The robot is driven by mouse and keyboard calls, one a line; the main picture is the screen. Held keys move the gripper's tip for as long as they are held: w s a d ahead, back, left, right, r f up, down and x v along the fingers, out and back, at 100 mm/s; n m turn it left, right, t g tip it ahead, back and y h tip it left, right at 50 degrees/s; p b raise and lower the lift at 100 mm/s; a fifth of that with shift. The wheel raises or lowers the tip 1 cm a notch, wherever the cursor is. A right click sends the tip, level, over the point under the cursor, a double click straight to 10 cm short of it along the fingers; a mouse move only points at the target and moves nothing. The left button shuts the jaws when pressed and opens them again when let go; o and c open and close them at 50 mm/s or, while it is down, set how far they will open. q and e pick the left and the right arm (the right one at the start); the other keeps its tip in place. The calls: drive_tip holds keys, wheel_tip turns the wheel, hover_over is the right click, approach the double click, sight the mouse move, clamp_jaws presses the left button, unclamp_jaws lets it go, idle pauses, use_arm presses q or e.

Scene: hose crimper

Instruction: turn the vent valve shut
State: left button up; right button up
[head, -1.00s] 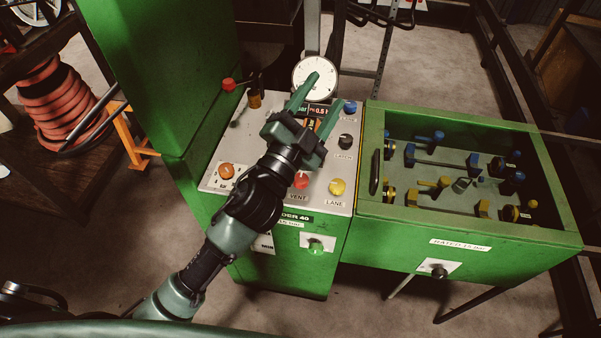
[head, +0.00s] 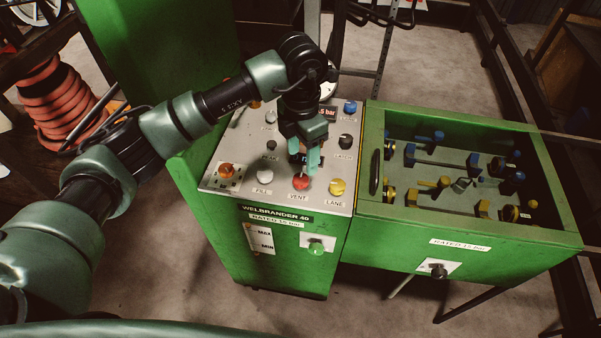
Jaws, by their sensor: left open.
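The vent valve is a red knob (head: 300,182) on the sloping grey panel (head: 213,177) of the green machine, above the label "VENT". Its upper part is close to my gripper's fingers in the picture. My left gripper (head: 304,166) points down at the panel, just above and behind the red knob. Its teal fingers are apart with nothing seen between them. I cannot tell whether a fingertip touches the knob. My right gripper is not in view.
Next to the red knob are a white knob (head: 264,177) labelled "FILL" and a yellow knob (head: 337,187) labelled "LANE". A green open-topped box (head: 470,237) with fittings stands at the right.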

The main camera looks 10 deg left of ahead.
sight(301, 178)
use_arm(q)
drive_tip(key=shift+a+f, duration=0.2)
drive_tip(key=shift+a, duration=0.1)
wheel_tip(301, 178, down, 6)
drive_tip(key=shift+f+p, duration=0.1)
drive_tip(key=shift+p, duration=1.15)
drive_tip(key=shift+d+f, duration=0.1)
drive_tip(key=shift+f, duration=0.45)
clamp_jaws()
